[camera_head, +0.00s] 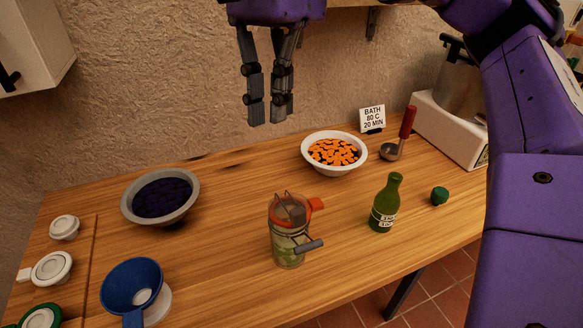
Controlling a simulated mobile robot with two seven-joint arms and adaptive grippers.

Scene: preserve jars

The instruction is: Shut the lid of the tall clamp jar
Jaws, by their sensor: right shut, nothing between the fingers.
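The tall clamp jar (288,248) stands upright on the wooden table near the middle, with green contents showing through its glass. An orange-red seal with a tab (316,205) and wire loops show around its glass lid (291,209). I cannot tell from this view how far the lid is raised. A grey clamp lever (309,246) sticks out to the right from the jar's side. My right gripper (269,114) is shut and empty, pointing down in front of the back wall, higher in the picture than the jar and apart from it. My left gripper is out of view.
A green bottle (384,207) and a green stopper (439,196) stand right of the jar. Behind are a bowl of orange pieces (334,170), a ladle (389,151) and a sign (372,119). A dark-filled bowl (126,206), blue funnel (131,287) and several lids are left.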

